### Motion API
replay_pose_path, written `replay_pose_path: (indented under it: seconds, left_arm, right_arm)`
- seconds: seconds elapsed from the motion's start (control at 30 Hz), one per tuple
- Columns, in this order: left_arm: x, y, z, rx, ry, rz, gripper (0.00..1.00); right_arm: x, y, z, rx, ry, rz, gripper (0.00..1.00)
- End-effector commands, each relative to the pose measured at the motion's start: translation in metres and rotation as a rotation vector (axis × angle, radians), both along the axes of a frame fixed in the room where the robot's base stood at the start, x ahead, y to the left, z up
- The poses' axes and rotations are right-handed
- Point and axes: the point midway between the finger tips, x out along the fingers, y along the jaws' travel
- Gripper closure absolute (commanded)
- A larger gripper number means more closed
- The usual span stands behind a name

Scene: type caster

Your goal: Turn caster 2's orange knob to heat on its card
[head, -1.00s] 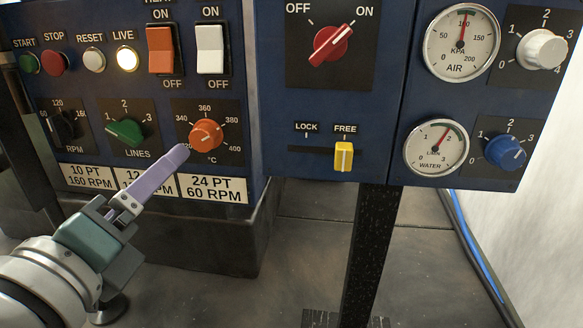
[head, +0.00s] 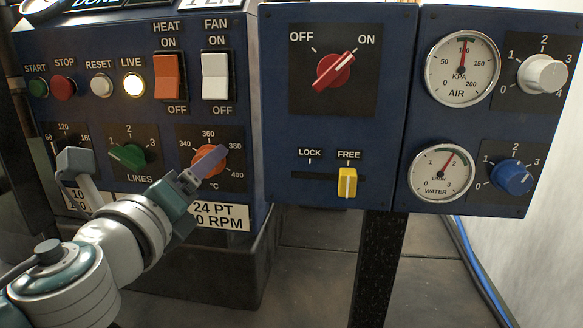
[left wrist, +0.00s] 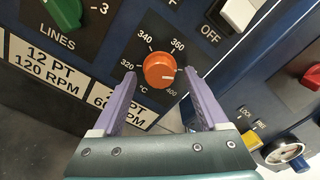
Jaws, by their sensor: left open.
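The orange knob (head: 207,161) sits on a black dial plate marked from 340 to 400 °C in the head view, partly hidden by a purple finger. It shows whole in the left wrist view (left wrist: 160,70), with a short pale pointer line toward the 400 side. My left gripper (head: 217,155) is open at the knob. In the left wrist view its two purple fingers (left wrist: 160,77) stand on either side of the knob, with gaps showing. Whether a fingertip touches the knob is unclear. No heat card for caster 2 is readable. My right gripper is out of view.
The green LINES knob (head: 128,155) is left of the orange knob. The lit orange HEAT switch (head: 170,76) and white FAN switch (head: 215,75) are above. A 24 PT 60 RPM label (head: 232,217) is below. The yellow slider (head: 347,183) stands at FREE to the right.

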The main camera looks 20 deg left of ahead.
Motion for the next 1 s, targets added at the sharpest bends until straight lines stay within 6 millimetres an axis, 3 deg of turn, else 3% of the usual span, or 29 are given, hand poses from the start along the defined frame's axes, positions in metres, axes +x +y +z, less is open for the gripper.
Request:
replay_pose_path:
  seconds: [0.1,0.77,1.0]
  left_arm:
    - [-0.0002,0.0000,0.0001,0.000,0.000,0.000,0.23]
    - [-0.0004,-0.0001,0.0001,0.000,0.000,0.000,0.98]
    - [-0.0004,-0.0002,0.0001,-0.004,-0.001,0.000,1.00]
  right_arm:
    - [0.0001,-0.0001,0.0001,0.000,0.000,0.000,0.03]
    - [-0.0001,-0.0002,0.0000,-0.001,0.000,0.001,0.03]
    - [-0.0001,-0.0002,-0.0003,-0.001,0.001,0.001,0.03]
